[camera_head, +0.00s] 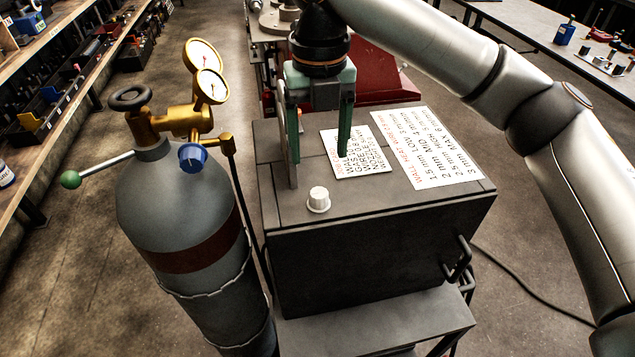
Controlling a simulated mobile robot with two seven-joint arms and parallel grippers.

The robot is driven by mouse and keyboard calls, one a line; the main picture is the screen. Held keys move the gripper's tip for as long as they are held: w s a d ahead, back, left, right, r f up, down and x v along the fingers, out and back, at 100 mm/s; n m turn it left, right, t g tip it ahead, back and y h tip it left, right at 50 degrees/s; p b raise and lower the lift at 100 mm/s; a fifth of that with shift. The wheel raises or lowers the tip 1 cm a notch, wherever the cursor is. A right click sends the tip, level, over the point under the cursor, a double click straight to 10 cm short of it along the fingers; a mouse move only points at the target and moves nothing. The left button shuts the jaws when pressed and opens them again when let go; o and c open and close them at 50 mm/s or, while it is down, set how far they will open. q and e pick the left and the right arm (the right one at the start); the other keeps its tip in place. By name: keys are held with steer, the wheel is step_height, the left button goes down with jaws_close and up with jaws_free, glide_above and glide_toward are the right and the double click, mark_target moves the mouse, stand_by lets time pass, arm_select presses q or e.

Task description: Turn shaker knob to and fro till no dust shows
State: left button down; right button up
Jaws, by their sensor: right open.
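A small white knob (318,199) stands on the top of a dark box (365,204), near its front left corner. No label on it can be read, so I cannot tell if it is the shaker knob. My right gripper (318,155) points down above the box, behind the knob in the picture. Its green fingers are apart with nothing between them. They do not appear to touch the knob. A grey upright strip (290,170) shows beside the left finger. No dust can be made out. My left gripper is not in view.
A grey gas cylinder (180,220) with brass gauges (205,72), a blue knob (193,157) and a green-balled lever (70,180) stands left of the box. Printed cards (425,150) lie on the box top. A handle (458,262) sticks out at its front right.

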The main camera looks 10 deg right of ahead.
mark_target(319, 193)
step_height(319, 193, down, 10)
steer(key=shift+r, duration=0.15)
steer(key=shift+c, duration=0.3)
jaws_close()
stand_by(0.4)
